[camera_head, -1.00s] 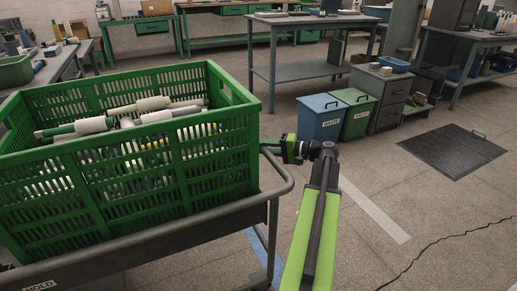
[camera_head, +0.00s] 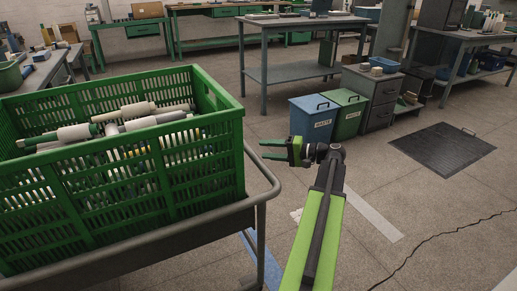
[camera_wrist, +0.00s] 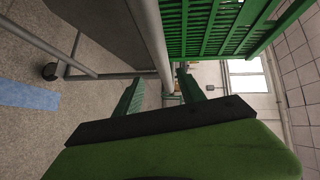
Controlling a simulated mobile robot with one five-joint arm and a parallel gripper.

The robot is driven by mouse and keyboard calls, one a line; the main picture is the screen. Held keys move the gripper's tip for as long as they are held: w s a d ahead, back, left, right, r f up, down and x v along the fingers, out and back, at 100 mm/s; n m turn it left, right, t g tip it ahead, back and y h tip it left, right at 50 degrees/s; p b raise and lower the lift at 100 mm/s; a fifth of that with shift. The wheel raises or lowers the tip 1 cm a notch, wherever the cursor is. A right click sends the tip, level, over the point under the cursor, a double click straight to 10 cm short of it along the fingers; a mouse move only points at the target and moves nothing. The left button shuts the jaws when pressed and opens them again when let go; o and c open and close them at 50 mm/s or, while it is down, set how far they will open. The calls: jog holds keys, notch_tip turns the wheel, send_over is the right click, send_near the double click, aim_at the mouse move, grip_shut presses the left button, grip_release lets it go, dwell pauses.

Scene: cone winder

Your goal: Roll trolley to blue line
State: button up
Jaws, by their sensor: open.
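The grey trolley (camera_head: 150,250) stands at the left in the head view, bearing a green slatted crate full of bobbins. Its tubular rail (camera_head: 262,176) curves around the near right corner. My gripper (camera_head: 264,150) is open and empty, just right of the rail with a small gap in that view. In the wrist view the rail (camera_wrist: 150,40) runs down toward the space between my open fingers (camera_wrist: 160,88). The blue line (camera_head: 262,262) shows on the floor by the trolley's right end, partly hidden by it. It also shows in the wrist view (camera_wrist: 28,96).
A blue bin (camera_head: 313,122) and a green bin (camera_head: 347,112) stand beyond my gripper, beside a grey cabinet (camera_head: 378,98). Workbenches line the back.

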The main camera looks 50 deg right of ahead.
jog(key=p+v, duration=0.1)
jog(key=v, duration=1.2)
